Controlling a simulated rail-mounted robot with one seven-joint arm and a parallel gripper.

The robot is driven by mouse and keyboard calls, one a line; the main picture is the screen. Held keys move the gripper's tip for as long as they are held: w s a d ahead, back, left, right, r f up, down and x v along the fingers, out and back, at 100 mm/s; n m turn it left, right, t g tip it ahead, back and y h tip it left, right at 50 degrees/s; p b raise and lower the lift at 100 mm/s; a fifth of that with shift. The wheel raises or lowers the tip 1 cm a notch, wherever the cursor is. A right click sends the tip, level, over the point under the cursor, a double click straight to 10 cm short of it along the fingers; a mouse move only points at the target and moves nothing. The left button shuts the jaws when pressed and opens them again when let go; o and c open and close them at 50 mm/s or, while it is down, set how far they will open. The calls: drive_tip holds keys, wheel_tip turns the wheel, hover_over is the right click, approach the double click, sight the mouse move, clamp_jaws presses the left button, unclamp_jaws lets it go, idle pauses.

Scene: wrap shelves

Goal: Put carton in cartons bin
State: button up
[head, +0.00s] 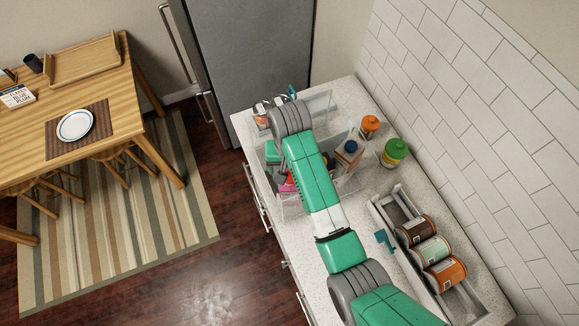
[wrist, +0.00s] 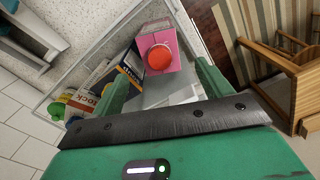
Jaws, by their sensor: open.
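A pink carton (wrist: 152,46) with a round orange-red cap shows in the wrist view, just beyond my fingertips. My gripper (wrist: 165,78) is open and empty, its two green fingers spread on the near side of the carton. A clear-walled bin (wrist: 72,76) surrounds the carton, a dark blue box (wrist: 128,66) and a white box with printed letters. In the head view a small pink-red patch (head: 287,184) shows beside my arm, which hides much of the clear bins (head: 292,208). I cannot tell which bin is the cartons bin.
A grey tray (head: 399,206) holds three cans right of my arm. A fridge (head: 250,50) stands behind the counter.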

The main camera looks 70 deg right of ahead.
wheel_tip(320, 180, up, 4)
drive_tip(key=shift+r, duration=0.1)
idle(0.4)
